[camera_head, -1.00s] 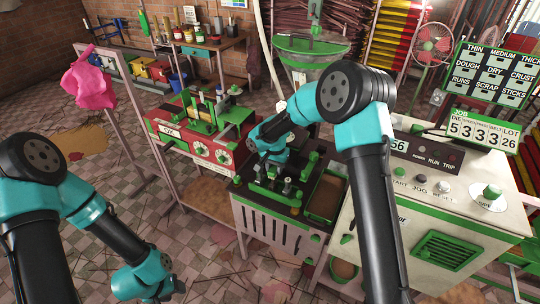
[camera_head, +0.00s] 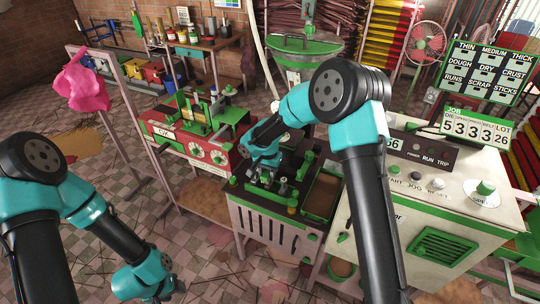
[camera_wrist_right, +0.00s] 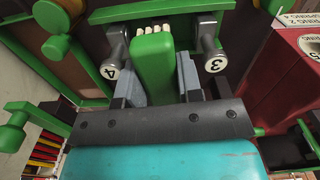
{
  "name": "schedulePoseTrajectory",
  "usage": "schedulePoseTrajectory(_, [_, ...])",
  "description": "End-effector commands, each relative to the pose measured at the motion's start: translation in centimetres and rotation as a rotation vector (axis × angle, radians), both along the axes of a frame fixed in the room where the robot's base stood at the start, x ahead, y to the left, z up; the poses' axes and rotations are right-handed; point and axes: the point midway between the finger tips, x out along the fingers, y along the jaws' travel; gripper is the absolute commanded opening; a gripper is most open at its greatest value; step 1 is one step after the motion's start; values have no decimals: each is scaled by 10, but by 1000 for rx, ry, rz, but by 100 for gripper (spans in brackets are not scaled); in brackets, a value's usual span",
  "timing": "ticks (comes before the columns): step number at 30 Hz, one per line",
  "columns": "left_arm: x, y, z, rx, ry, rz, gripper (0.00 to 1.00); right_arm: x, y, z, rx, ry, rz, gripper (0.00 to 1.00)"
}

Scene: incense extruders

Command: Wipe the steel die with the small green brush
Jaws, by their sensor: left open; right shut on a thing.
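My right gripper (camera_wrist_right: 155,90) is shut on the small green brush (camera_wrist_right: 153,68), a green block with pale bristles at its far end. In the head view my right gripper (camera_head: 264,174) is low over the dark-topped bench, and the brush cannot be made out there. In the right wrist view, steel cylinders numbered 4 (camera_wrist_right: 114,58) and 3 (camera_wrist_right: 209,52) stand on either side of the brush. Small metal pieces (camera_head: 283,187) show on the bench beside the gripper. I cannot tell which piece is the steel die. My left gripper (camera_head: 174,286) hangs open and empty at the lower left, away from the bench.
The dark-topped bench (camera_head: 246,194) carries green posts and a brown-filled tray (camera_head: 321,195) at its right. A red machine (camera_head: 190,145) stands to its left, and a white control console (camera_head: 440,205) to its right.

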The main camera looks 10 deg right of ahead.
Motion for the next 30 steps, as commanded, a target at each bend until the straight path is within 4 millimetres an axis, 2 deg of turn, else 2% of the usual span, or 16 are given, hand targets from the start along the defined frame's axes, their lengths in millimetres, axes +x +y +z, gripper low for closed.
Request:
schedulePoseTrajectory(1, [0, 0, 0, 0, 0, 0, 48, 1, -2, 3, 0, -3, -3, 11])
schedulePoseTrajectory(3, [0, 0, 0, 0, 0, 1, 48, 2, -2, 24, 2, -8, -5, 11])
schedulePoseTrajectory(18, [0, 0, 0, 0, 0, 0, 48, 0, -6, 67, 2, -4, -10, 11])
schedulePoseTrajectory(24, [0, 0, 0, 0, 0, 0, 48, 0, -8, 80, 1, -3, -12, 11])
schedulePoseTrajectory(30, [0, 0, 0, 0, 0, 1, 48, -1, -8, 82, 1, -2, -12, 11])
